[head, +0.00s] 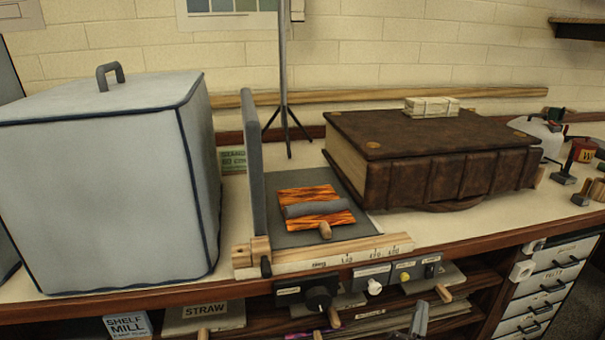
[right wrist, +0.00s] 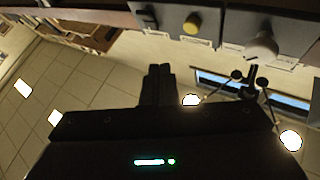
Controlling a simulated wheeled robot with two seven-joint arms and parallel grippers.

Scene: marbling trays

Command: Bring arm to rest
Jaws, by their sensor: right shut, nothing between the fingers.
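My right gripper (head: 419,318) shows only as a small grey tip at the bottom edge of the head view, below the bench front and apart from everything on the bench. In the right wrist view its dark fingers (right wrist: 158,72) are together with nothing between them. My left gripper is in neither view.
The bench holds a large grey-blue covered box (head: 105,190), a board with an orange marbled sheet (head: 290,194) and roller, and a thick brown book (head: 430,140). A control panel with knobs (head: 374,287) and wooden-handled boards sits under the bench edge. White drawers (head: 545,288) stand at right.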

